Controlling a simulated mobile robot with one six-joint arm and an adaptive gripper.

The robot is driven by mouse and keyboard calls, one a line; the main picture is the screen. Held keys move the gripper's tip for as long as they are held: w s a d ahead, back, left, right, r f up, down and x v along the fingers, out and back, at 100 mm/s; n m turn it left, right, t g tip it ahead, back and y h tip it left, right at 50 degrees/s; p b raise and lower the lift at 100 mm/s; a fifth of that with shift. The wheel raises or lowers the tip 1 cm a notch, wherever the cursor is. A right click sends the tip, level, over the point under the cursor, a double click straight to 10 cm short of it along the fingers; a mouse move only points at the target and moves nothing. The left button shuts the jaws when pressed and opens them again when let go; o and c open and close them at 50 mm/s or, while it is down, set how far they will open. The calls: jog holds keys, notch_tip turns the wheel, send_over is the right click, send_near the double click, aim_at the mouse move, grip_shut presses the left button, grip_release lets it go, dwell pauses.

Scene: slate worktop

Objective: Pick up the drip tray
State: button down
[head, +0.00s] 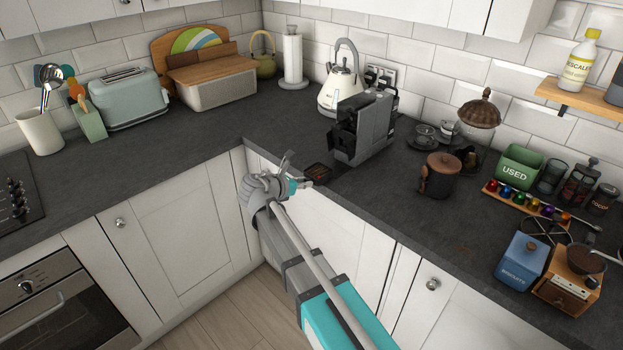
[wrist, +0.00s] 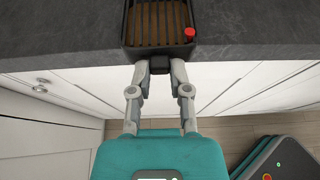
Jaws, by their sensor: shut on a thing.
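The drip tray (wrist: 157,48) is a black tray with a slatted grid over a brown bottom and a small red piece at its right front corner. In the wrist view it lies at the worktop's front edge. My gripper (wrist: 159,68) is shut on a small black tab at the tray's front. In the head view the tray (head: 316,171) shows small at the worktop edge, in front of the coffee machine (head: 362,126). My gripper (head: 312,182) is at its near side there. Whether the tray touches the worktop is hard to tell.
A brown lidded jar (head: 440,176) and a rack of coloured capsules (head: 520,202) stand to the right. A white kettle (head: 341,88) is behind the machine. The worktop (head: 230,120) left of the tray is bare. White cabinet fronts drop below the edge.

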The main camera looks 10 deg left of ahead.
jog(key=s+a, duration=0.6)
jog(key=s, duration=0.1)
jog(key=shift+s, duration=0.35)
